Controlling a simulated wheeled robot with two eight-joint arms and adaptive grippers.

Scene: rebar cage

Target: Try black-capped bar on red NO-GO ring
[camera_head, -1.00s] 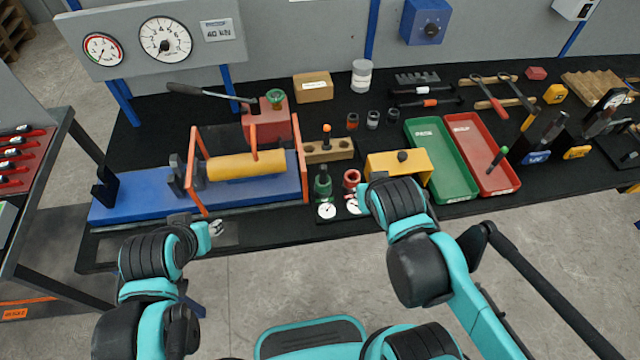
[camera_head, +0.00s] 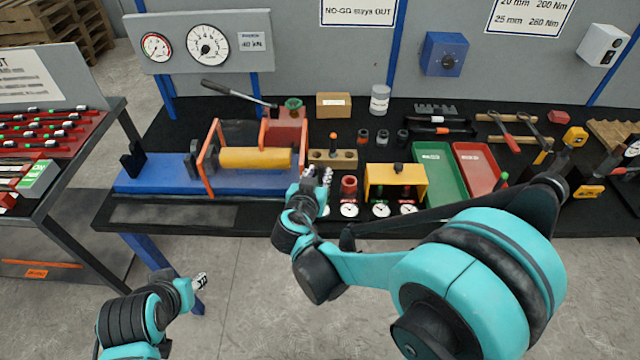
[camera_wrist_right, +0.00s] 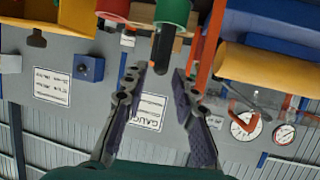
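The red NO-GO ring (camera_head: 349,187) stands on the bench's front edge, just right of my right gripper (camera_head: 318,176). It also shows at the top of the upside-down right wrist view (camera_wrist_right: 113,8). Beside it there is a green ring (camera_wrist_right: 172,12). A dark bar-like piece (camera_wrist_right: 163,48) sticks out of the green ring, its end between my right fingertips in the picture. The right fingers (camera_wrist_right: 159,76) are apart, with a gap around that end. In the head view my gripper hides the green ring. My left gripper (camera_head: 200,281) hangs low before the bench; its fingers are too small to read.
A yellow stand (camera_head: 396,178) with dial gauges at its foot is right of the red ring. A blue press with a yellow cylinder (camera_head: 255,158) is left. Green (camera_head: 438,168) and red (camera_head: 478,165) trays lie right. A side table (camera_head: 60,215) holds several bars.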

